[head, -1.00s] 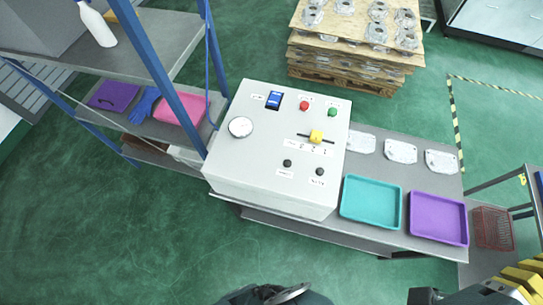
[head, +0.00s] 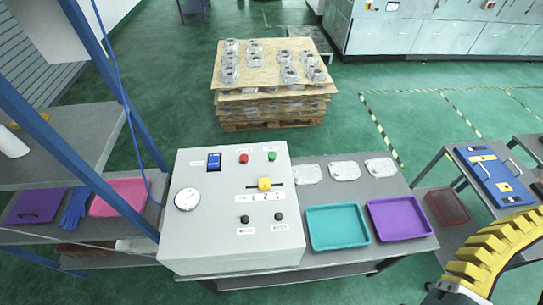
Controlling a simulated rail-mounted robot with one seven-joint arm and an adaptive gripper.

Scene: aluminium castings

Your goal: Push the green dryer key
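The green key (head: 272,156) is a small round button at the top right of the grey-white control box (head: 222,225) in the head view. A red button (head: 244,158) sits to its left, and a blue-lit display (head: 214,161) is further left. A yellow slider knob (head: 264,184) is below the green key. Two black knobs (head: 245,219) are lower on the panel, and a round gauge (head: 187,199) is at the left. The small labels above the buttons are too small to read. My gripper is not in view; only part of my arm shows at the lower right.
Teal (head: 337,227) and purple (head: 399,218) trays lie on the bench right of the box, with flat castings (head: 344,171) behind them. A blue-posted shelf (head: 62,150) stands close on the left. A pallet of castings (head: 270,95) is behind. A blue case (head: 487,176) lies far right.

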